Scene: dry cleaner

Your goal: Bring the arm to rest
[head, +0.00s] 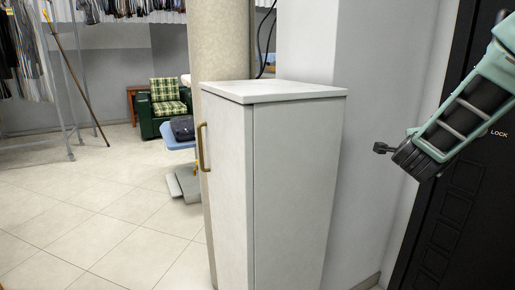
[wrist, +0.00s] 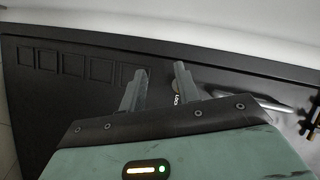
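My arm reaches in from the right edge in the head view, raised and angled down to the left. My gripper (head: 383,148) is at its end, in the air to the right of the grey cabinet (head: 228,190) and in front of the wall. In the wrist view my gripper (wrist: 161,70) shows two dark fingers with a clear gap between them and nothing held. Behind the fingers is a black panel (wrist: 70,100) with a row of square outlines. The gripper looks apart from it.
The black panel (head: 452,220) stands close behind my arm on the right. The cabinet has a brass handle (head: 203,147) and a bare top. A green armchair (head: 165,105), a clothes rack (head: 62,85) and a column (head: 218,45) stand farther back. The tiled floor at left is clear.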

